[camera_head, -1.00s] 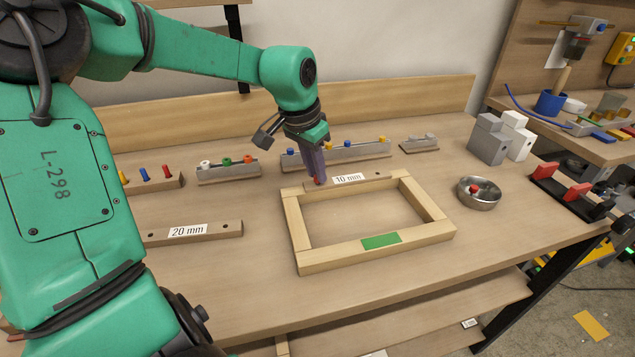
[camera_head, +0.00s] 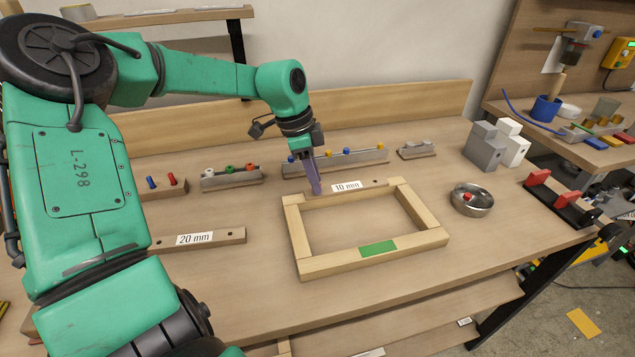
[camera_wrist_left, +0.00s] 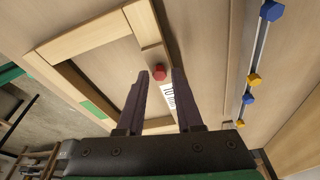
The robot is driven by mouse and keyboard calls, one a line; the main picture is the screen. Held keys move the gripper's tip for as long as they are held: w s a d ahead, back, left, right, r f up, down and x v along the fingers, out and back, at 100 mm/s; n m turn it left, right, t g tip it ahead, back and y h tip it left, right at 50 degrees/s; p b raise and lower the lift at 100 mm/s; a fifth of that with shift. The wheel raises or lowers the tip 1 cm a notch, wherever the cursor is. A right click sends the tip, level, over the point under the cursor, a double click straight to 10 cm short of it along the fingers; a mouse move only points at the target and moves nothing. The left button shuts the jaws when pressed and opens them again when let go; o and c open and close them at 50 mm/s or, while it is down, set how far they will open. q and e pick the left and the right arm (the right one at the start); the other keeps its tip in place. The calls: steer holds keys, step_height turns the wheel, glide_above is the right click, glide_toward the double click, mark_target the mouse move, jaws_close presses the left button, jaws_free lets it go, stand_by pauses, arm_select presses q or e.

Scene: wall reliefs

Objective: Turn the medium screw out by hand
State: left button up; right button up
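A red hexagonal screw head (camera_wrist_left: 159,72) shows in the left wrist view, at one end of the bar marked 10 mm (camera_wrist_left: 168,99). This bar (camera_head: 376,182) lies along the back of a wooden frame (camera_head: 365,260) in the head view. My left gripper (camera_head: 317,192) points down at the bar's left end and hides the screw in the head view. In the left wrist view, my left gripper (camera_wrist_left: 163,73) has its fingers apart, one on each side of the screw head. A gap shows on both sides. My right gripper is not in view.
A bar marked 20 mm (camera_head: 225,236) lies left of the frame. Behind stand racks with coloured pieces (camera_head: 335,163). A metal bowl (camera_head: 478,204) holding a red piece (camera_head: 467,197) and grey blocks (camera_head: 483,148) stand to the right. The table front is clear.

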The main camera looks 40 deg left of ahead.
arm_select(q)
steer(key=shift+r+m, duration=0.1)
steer(key=shift+m, duration=0.5)
jaws_close()
steer(key=n, duration=0.1)
steer(key=n+b, duration=0.1)
steer(key=n, duration=0.2)
steer(key=shift+f+t+b, duration=0.3)
steer(key=shift+b, duration=0.05)
steer(key=shift+s+d+r+n+y, duration=0.1)
steer(key=shift+n+y, duration=0.2)
steer(key=shift+n, duration=0.2)
steer(key=shift+r, duration=0.1)
steer(key=shift+f+n+b, duration=0.2)
steer(key=shift+n+b, duration=0.35)
steer(key=shift+n, duration=0.15)
steer(key=shift+r+n+y, duration=0.2)
steer(key=shift+n+y, duration=0.2)
steer(key=shift+n, duration=0.7)
steer(key=shift+s+d+r+n+p, duration=0.1)
steer(key=shift+d+r+n+p, duration=0.1)
steer(key=shift+n+p, duration=0.3)
steer(key=shift+f+n, duration=0.15)
steer(key=shift+n, duration=0.15)
jaws_free()
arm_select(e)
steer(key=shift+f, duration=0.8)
